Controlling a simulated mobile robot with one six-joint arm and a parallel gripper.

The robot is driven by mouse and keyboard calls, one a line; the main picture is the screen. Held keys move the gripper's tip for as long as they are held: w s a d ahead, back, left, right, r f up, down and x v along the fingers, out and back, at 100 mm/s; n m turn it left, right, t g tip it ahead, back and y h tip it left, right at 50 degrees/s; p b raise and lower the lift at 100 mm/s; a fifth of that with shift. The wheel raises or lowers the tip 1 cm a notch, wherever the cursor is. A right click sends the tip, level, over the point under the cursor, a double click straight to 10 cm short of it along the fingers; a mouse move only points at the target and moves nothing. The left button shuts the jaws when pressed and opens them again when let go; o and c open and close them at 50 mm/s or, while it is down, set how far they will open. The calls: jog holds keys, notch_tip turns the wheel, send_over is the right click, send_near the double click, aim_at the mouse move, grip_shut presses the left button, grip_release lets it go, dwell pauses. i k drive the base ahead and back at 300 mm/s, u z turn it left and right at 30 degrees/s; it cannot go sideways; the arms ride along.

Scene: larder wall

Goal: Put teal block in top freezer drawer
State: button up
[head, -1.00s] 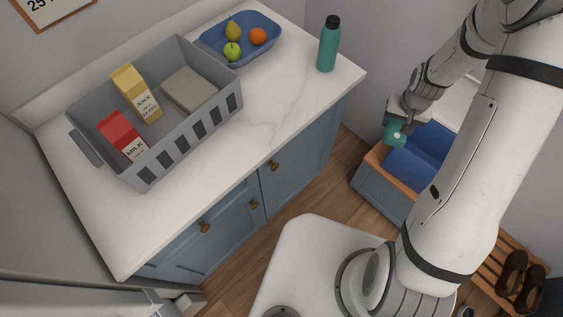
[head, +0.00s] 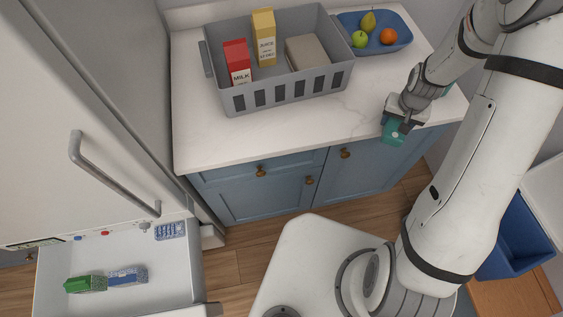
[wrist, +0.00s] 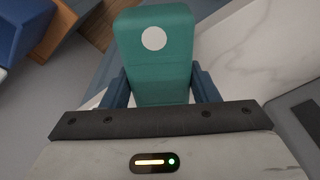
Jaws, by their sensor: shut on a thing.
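The teal block (head: 394,133) with a white dot is held in my gripper (head: 401,121), in front of the counter's right part. In the wrist view the teal block (wrist: 154,65) sits between the two fingers of my gripper (wrist: 160,88), which are shut on it. At the lower left of the head view, a white freezer drawer (head: 193,268) is pulled open. It holds a green package (head: 84,284) and a blue-and-white package (head: 128,275). The block is well apart from the drawer, up and to its right. Whether this drawer is the top one I cannot tell.
The fridge door (head: 100,60) with its grey handle (head: 110,172) stands at the left. The white counter (head: 200,145) bears a grey crate (head: 285,93) with cartons and a blue fruit bowl (head: 402,42). A blue bin (head: 522,235) is at the right. Wooden floor shows below the cabinets.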

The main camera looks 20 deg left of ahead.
aim_at(174, 273)
jog(key=k, duration=0.75)
jog(key=u, duration=0.25)
jog(key=i, duration=0.1)
jog(key=u, duration=2.35)
jog(key=i, duration=0.45)
jog(key=z, duration=0.1)
jog(key=k, duration=0.8)
jog(key=u, duration=0.2)
jog(key=i, duration=0.85)
